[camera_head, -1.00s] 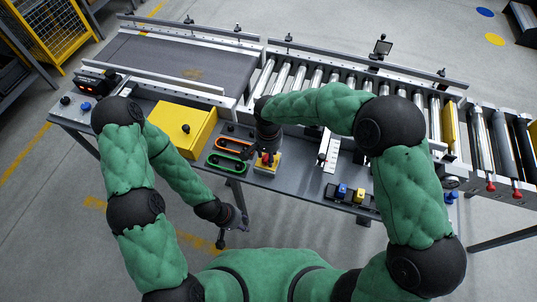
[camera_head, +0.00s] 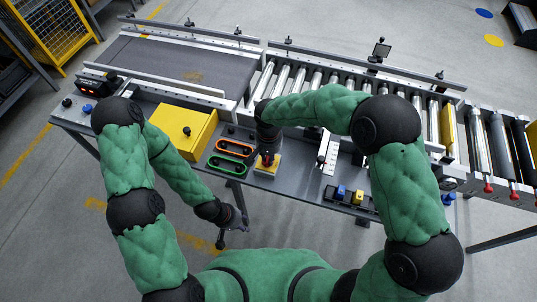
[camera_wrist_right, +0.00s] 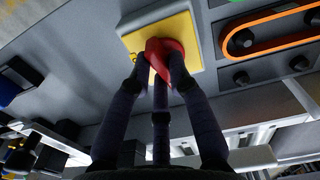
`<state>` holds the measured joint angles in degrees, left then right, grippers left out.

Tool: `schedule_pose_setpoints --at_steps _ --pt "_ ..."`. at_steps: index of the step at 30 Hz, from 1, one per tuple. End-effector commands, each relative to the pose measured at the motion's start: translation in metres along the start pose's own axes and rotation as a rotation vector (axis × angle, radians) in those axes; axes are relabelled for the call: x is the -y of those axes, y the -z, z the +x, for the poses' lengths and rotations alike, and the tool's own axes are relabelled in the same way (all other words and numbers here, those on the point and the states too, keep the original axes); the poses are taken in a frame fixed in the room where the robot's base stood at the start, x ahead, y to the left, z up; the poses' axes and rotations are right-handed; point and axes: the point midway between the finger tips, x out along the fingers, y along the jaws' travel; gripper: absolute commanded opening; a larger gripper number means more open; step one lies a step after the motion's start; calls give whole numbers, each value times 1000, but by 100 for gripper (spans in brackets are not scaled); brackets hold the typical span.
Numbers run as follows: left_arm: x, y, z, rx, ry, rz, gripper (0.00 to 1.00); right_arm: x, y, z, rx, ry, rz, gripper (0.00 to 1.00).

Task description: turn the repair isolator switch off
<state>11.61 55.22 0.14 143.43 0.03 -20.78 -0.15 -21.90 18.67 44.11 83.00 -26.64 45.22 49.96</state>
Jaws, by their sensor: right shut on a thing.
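The repair isolator switch is a red rotary handle (camera_wrist_right: 166,55) on a square yellow plate (camera_wrist_right: 193,38), seen in the right wrist view. In the head view the yellow plate (camera_head: 266,170) lies on the grey panel near its front edge. My right gripper (camera_wrist_right: 162,75) has its dark fingers closed around the red handle, which sits tilted in the picture. The fingers hide part of the handle, and no position marking is readable. My left gripper (camera_head: 233,230) hangs in front of the panel edge, away from the switch, with its fingers apart and empty.
An orange-ringed slot (camera_head: 234,147) and a green-ringed slot (camera_head: 226,163) lie left of the switch. A yellow box (camera_head: 183,128) stands farther left. Blue and yellow switches (camera_head: 348,194) sit at the right. The roller conveyor (camera_head: 300,78) runs behind.

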Motion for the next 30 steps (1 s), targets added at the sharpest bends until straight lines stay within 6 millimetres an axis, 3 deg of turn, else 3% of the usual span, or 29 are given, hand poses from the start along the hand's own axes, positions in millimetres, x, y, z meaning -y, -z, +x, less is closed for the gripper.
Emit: schedule_pose_setpoints --at_steps 30 --pt "-21 -2 -58 0 0 0 40 -2 5 -2 1 0 -957 0"
